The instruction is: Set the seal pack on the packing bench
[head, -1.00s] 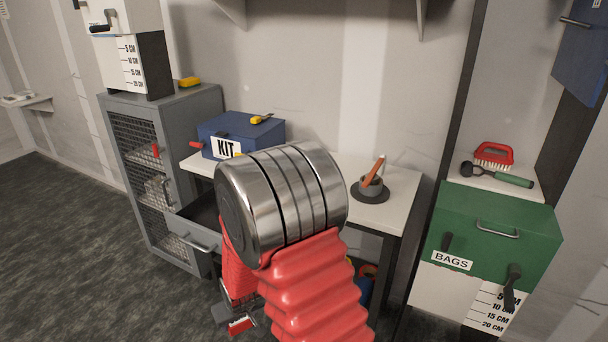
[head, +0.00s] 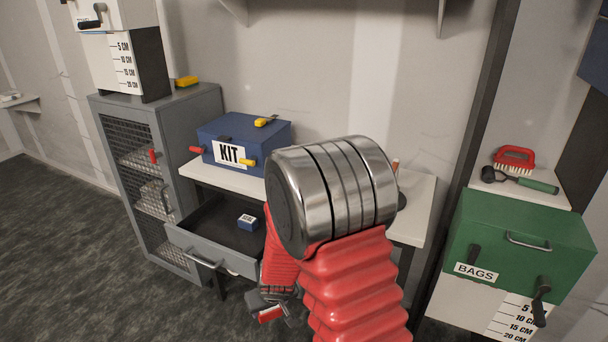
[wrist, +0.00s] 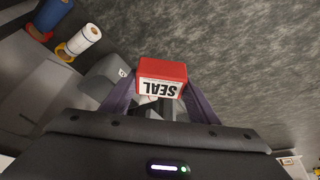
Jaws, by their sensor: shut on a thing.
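The seal pack (wrist: 162,75) is a red box with a white SEAL label, upside down in the wrist view. My gripper (wrist: 160,98) is shut on it, a finger at each side. In the head view my gripper (head: 278,308) hangs low, above the floor and in front of the open drawer, with a bit of the red pack (head: 270,314) showing. A white-topped bench (head: 418,205) stands behind my arm, which hides much of its top. I cannot tell for certain that it is the packing bench.
A blue KIT box (head: 258,141) stands on the bench's left. A mesh cabinet (head: 182,122) stands left, a green BAGS box (head: 528,232) right. Bench top right of the KIT box looks partly clear.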

